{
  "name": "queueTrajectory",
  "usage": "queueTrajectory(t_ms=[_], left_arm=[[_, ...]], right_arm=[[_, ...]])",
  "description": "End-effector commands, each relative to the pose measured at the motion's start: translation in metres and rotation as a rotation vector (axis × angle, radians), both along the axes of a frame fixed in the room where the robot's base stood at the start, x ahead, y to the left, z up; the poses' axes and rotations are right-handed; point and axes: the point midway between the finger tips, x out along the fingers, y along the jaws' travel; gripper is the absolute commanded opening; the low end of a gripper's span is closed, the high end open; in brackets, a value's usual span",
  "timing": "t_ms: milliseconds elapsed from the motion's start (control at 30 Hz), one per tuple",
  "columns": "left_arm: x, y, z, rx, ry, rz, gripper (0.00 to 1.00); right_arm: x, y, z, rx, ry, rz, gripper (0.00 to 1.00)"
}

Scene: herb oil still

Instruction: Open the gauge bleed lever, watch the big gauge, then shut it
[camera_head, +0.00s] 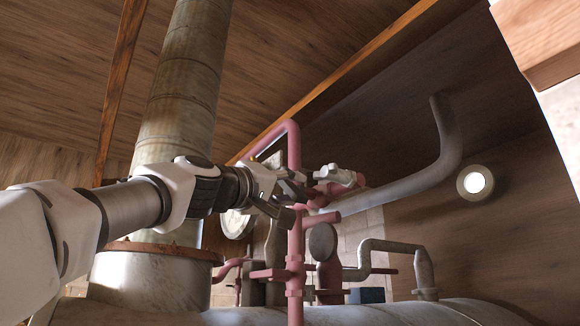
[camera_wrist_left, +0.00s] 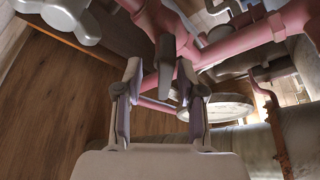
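My left gripper (camera_head: 292,200) reaches in from the left to the pink pipework (camera_head: 296,240). In the left wrist view its two fingers (camera_wrist_left: 161,75) stand apart. A dark grey lever-like piece (camera_wrist_left: 166,62) hangs from the pink pipe between or just beyond the fingertips; I cannot tell whether they touch it. It looks like the bleed lever. The big gauge (camera_head: 236,224), a pale round dial, is partly hidden behind my gripper; in the left wrist view a round gauge-like disc (camera_wrist_left: 228,107) shows at a slant, with no reading legible. My right gripper is not in view.
A grey round disc (camera_head: 323,241) stands right of the pink upright pipe. A grey valve body (camera_head: 336,175) sits above it. A large chimney-like column (camera_head: 186,85) rises at the left, and a grey pipe (camera_head: 410,184) bends upward at the right. Pipes crowd the gripper closely.

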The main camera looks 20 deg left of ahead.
Motion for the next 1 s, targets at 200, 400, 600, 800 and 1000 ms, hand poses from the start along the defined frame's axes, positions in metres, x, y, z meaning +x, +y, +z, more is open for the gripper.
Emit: queueTrajectory(t_ms=[200,400,600,800,1000], left_arm=[[0.0074,-0.0012,0.0014,-0.003,0.002,0.007,0.39],[0.0074,-0.0013,0.0,-0.003,0.001,0.007,0.36],[0.0074,-0.0013,0.0,-0.002,0.003,0.006,0.0],[0.0075,-0.0013,0.0002,-0.005,0.006,0.007,0.0],[0.0073,-0.0018,0.0009,-0.044,0.036,0.007,0.0]], right_arm=[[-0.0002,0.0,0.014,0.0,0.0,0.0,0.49],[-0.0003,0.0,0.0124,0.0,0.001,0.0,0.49],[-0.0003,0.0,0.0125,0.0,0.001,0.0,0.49],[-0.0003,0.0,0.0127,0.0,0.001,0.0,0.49],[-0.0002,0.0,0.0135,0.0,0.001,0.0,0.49]])
